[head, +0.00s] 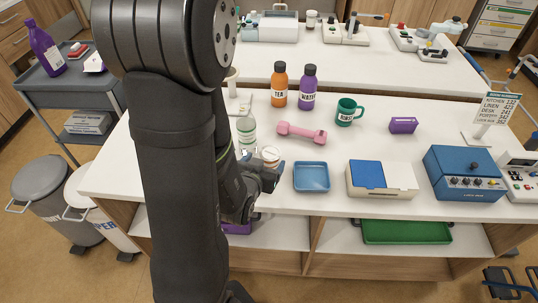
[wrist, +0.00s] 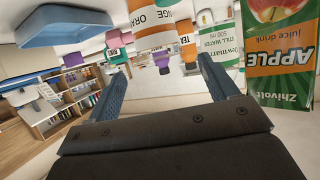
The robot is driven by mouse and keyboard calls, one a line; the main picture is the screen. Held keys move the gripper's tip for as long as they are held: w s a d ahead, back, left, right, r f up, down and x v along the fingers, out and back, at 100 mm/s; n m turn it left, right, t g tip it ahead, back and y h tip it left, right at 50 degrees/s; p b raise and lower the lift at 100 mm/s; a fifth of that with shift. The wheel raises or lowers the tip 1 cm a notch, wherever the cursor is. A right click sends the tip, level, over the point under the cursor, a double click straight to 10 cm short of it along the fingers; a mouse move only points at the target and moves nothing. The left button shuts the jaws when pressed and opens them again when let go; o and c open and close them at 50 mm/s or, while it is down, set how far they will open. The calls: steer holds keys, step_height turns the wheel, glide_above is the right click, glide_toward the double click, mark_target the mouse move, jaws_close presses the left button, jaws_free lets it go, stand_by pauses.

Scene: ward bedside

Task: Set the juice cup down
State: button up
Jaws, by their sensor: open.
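The juice cup (head: 270,154), a small cup with a pale top and an orange band, stands on the white table just beyond my gripper (head: 268,174) in the head view. My arm and gripper hide its lower part. In the wrist view, which is upside down, the cup with "ORANGE" lettering (wrist: 154,24) is at the top centre, in line with the gap between the two blue fingers of my gripper (wrist: 163,66). The fingers are apart, with nothing clamped between them. I cannot tell whether either finger touches the cup.
A blue tray (head: 311,177) lies to the right. A clear green-labelled bottle (head: 246,133) and a pink dumbbell (head: 301,133) are behind. An apple juice carton (wrist: 280,70) is close to one finger in the wrist view. Bare table (head: 335,155) shows behind the tray.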

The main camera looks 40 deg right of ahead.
mark_target(269, 155)
steer(key=shift+v, duration=1.9)
steer(key=shift+w+d+f, duration=0.1)
steer(key=x, duration=1.1)
steer(key=shift+d, duration=0.25)
steer(key=shift+w+d+f, duration=0.1)
steer(key=shift+w+f, duration=0.05)
steer(key=shift+f, duration=0.1)
steer(key=shift+r, duration=0.15)
